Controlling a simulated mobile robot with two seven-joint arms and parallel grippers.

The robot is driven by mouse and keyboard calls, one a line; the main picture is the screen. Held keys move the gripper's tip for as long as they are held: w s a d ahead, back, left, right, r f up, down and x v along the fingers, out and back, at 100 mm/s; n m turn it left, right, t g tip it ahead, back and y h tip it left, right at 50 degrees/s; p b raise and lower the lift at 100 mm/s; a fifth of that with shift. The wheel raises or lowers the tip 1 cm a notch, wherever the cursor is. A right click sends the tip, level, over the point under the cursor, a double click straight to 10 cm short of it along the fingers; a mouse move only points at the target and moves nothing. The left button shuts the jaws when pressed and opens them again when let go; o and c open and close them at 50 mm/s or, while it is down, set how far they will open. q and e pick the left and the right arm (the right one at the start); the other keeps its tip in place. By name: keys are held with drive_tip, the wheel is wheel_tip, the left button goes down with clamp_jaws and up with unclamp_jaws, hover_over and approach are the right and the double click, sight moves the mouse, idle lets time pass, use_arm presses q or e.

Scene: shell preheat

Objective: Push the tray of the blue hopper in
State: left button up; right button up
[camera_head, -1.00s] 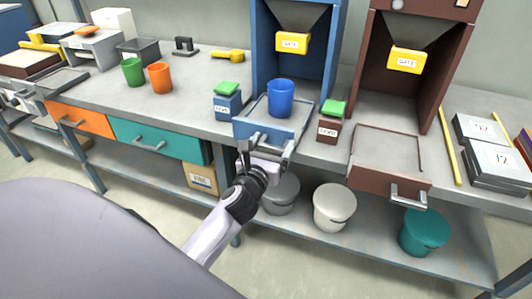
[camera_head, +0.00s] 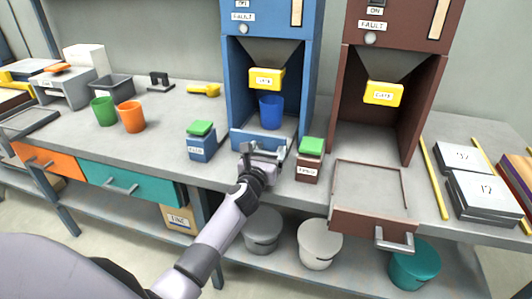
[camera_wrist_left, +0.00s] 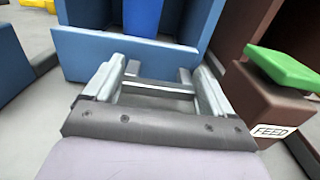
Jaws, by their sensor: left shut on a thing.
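The blue hopper (camera_head: 233,75) stands at the back of the bench with a yellow gate (camera_head: 267,79). Its tray (camera_head: 240,140) sits mostly inside the hopper's bay, its front panel near the bay's front edge. A blue cup (camera_head: 271,115) stands upright on the tray below the gate. My left gripper (camera_head: 262,151) is at the tray's front, shut on its handle. In the left wrist view the fingers (camera_wrist_left: 160,85) reach either side of the handle bar, before the blue front panel (camera_wrist_left: 85,50). My right gripper is not in view.
A blue feed box (camera_head: 201,146) with a green lid stands left of the tray, and a brown one (camera_head: 309,166) close on its right. The brown hopper's tray (camera_head: 345,208) is pulled out. Orange (camera_head: 130,118) and green (camera_head: 103,112) cups stand farther left.

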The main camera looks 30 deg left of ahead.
use_arm(q)
drive_tip(key=shift+w+r, duration=0.1)
drive_tip(key=shift+r, duration=0.1)
drive_tip(key=o, duration=1.3)
drive_tip(key=shift+w+f, duration=0.15)
drive_tip(key=shift+p+v, duration=0.9)
drive_tip(key=shift+v, duration=2.65)
